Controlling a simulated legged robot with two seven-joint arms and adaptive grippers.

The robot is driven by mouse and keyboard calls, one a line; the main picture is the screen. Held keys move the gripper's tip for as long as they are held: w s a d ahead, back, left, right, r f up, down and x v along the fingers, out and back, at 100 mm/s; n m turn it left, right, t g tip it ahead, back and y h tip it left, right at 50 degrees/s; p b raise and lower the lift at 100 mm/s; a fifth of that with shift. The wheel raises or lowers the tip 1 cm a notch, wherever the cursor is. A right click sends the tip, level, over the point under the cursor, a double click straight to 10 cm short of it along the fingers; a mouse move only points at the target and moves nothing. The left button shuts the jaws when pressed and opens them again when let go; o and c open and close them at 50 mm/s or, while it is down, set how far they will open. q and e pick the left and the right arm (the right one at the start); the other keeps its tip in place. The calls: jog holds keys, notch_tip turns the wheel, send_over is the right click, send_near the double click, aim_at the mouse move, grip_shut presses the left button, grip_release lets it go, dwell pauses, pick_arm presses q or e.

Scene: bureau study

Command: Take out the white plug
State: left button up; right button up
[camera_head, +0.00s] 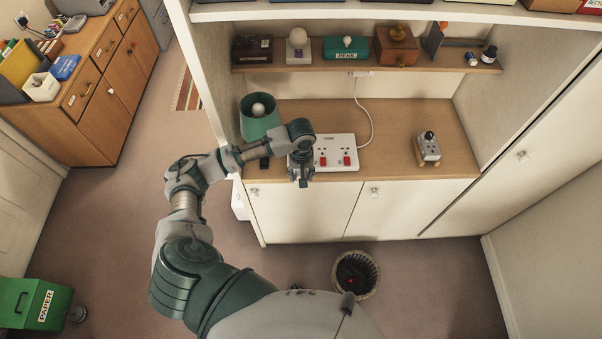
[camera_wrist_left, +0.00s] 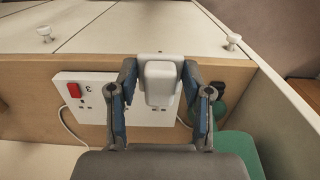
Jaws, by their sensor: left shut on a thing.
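The white plug (camera_wrist_left: 160,82) shows in the left wrist view between the two fingers of my left gripper (camera_wrist_left: 160,88). The fingers are shut on its sides. Behind it is the white socket board (camera_wrist_left: 80,101) with a red switch. I cannot tell whether the plug's pins are still in the board. In the head view the socket board (camera_head: 336,142) stands on the wooden counter with two red switches showing. My left gripper (camera_head: 301,178) is at its left end, and the arm hides the plug there. My right gripper is not in view.
A green-shaded lamp (camera_head: 259,121) stands just left of the board, close to my left wrist. A white cord (camera_head: 371,118) runs from the board to the wall. A small grey device (camera_head: 428,148) stands to the right. A wastebasket (camera_head: 355,272) is on the floor.

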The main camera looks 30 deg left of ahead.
pick_arm(q)
jog(key=shift+r, duration=0.15)
jog(key=shift+r+p, duration=0.85)
jog(key=shift+p, duration=0.1)
jog(key=shift+r, duration=0.75)
